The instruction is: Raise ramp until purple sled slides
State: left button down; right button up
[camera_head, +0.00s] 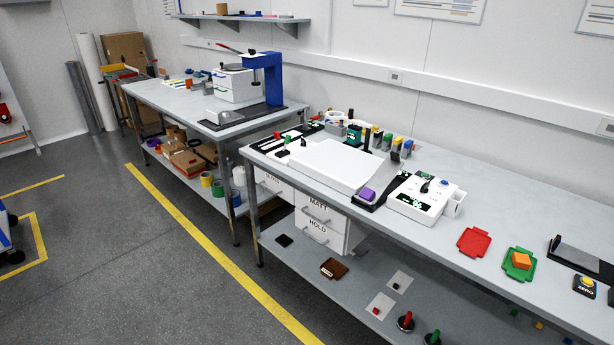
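A purple block (367,195), which may be the sled, sits on a black base (372,206) in front of the white panel on the near bench. At the right edge of the same bench, a grey plate (580,254) lies on a black base with a dark upright post (555,243). It looks like a ramp, but I cannot tell its tilt, and the base is cut off by the frame. The purple block is well apart from this plate. Neither of my grippers is in view.
A large white panel (335,165) and a white control box (420,198) stand on the near bench (450,245). Floor in front is open.

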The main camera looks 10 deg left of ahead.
aim_at(385, 175)
jog(key=u, duration=0.7)
jog(key=i, duration=1.25)
jog(key=z, duration=0.65)
